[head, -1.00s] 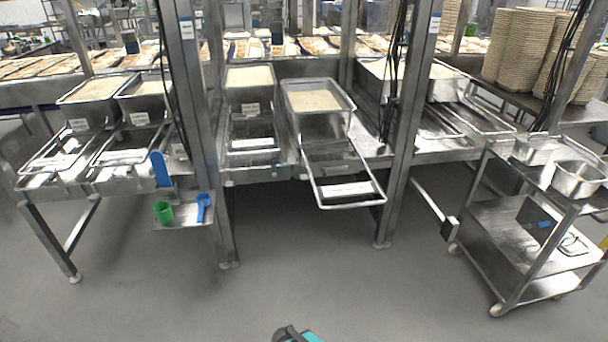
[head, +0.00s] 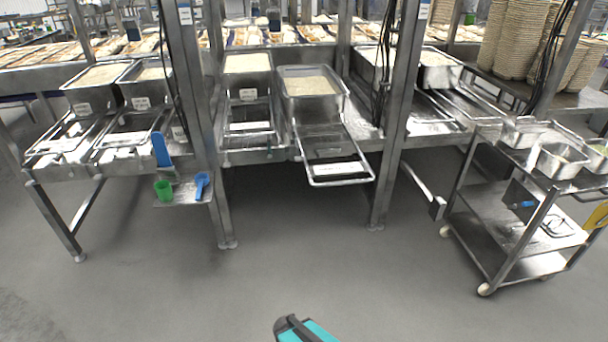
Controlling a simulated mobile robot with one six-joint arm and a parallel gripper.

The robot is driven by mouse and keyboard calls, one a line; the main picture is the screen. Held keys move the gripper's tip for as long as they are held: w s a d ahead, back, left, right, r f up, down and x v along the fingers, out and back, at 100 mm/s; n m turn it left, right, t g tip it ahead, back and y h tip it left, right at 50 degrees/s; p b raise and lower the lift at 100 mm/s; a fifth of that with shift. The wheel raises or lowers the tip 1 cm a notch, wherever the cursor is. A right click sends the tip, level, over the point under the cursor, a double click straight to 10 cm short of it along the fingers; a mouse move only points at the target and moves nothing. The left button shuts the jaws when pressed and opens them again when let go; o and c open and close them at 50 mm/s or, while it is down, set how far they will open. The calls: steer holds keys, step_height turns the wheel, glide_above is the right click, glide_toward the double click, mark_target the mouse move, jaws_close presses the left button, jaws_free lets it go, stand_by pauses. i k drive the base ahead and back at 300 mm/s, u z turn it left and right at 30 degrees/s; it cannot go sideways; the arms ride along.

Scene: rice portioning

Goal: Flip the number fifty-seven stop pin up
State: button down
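Several metal rice bins stand on sloped racks along the steel frame: two at the left, one in the middle (head: 248,64), and one (head: 312,103) that sits on a rack (head: 340,172) jutting out toward me. More bins stand right of the right post, one of them near the post (head: 440,72). Small white labels are on the bin and rack fronts, but their numbers are too small to read. I cannot make out a stop pin or the number fifty-seven. A dark and teal part of my arm shows at the bottom edge; my gripper is not in view.
A steel cart (head: 500,215) with metal pans (head: 562,160) stands at the right. A small shelf (head: 185,198) at the left post holds a green cup (head: 164,190) and a blue scoop (head: 201,185). The grey floor (head: 300,270) before the racks is clear.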

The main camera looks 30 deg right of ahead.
mark_target(298, 158)
steer(key=k, duration=1.05)
steer(key=u, duration=0.2)
steer(key=i, duration=0.5)
steer(key=u, duration=0.5)
steer(key=i, duration=1.7)
steer(key=z, duration=0.05)
